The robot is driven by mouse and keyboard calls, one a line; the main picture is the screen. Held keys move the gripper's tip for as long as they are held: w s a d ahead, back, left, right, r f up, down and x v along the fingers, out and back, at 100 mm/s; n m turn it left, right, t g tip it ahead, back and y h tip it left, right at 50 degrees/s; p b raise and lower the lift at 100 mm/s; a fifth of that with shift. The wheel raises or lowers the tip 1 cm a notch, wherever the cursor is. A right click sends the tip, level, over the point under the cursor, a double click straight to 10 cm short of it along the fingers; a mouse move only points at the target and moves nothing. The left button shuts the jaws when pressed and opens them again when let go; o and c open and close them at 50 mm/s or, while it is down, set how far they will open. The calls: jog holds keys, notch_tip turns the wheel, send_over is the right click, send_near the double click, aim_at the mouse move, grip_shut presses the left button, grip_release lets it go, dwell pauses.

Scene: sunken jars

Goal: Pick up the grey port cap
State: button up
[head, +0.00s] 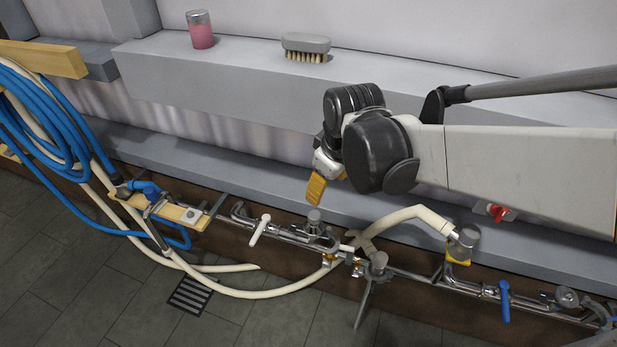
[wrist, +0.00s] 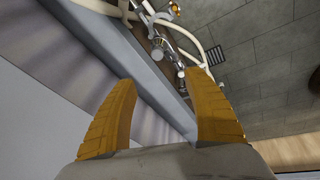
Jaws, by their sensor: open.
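Several grey caps sit along the metal pipe line in the head view, and I cannot tell for certain which is the port cap. One short grey cap (head: 314,217) stands upright on the pipe just below my gripper. My gripper (head: 323,189) hangs above it, apart from it, with yellow fingers pointing down. In the wrist view my gripper (wrist: 160,77) shows its two yellow fingers spread wide with nothing between them. Small grey pipe fittings (wrist: 157,56) lie beyond the fingertips there. My arm hides part of the bench behind it.
A cream hose (head: 285,292) loops around the pipe line, and a blue hose (head: 35,130) hangs at left. A white lever (head: 260,230) stands close beside the cap. A brush (head: 306,46) and pink jar (head: 201,31) stand on the grey ledge. A drain grate (head: 190,294) lies in the floor.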

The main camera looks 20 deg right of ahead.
jog(key=w+f+n+g+p, duration=0.25)
jog(key=w+f+n, duration=0.2)
jog(key=w, duration=0.25)
jog(key=n+g+p, duration=0.1)
jog(key=n+p, duration=0.1)
jog(key=n, duration=0.1)
send_over(314, 214)
jog(key=shift+m, duration=0.25)
notch_tip(314, 214, down, 8)
jog(key=shift+s+a, duration=0.1)
jog(key=shift+a, duration=0.05)
notch_tip(314, 214, down, 7)
jog(key=shift+r+b, duration=0.2)
jog(key=shift+b, duration=0.95)
jog(key=f+b, duration=0.2)
jog(key=f, duration=0.3)
jog(key=shift+d+b, duration=0.2)
jog(key=shift+b, duration=0.15)
grip_shut()
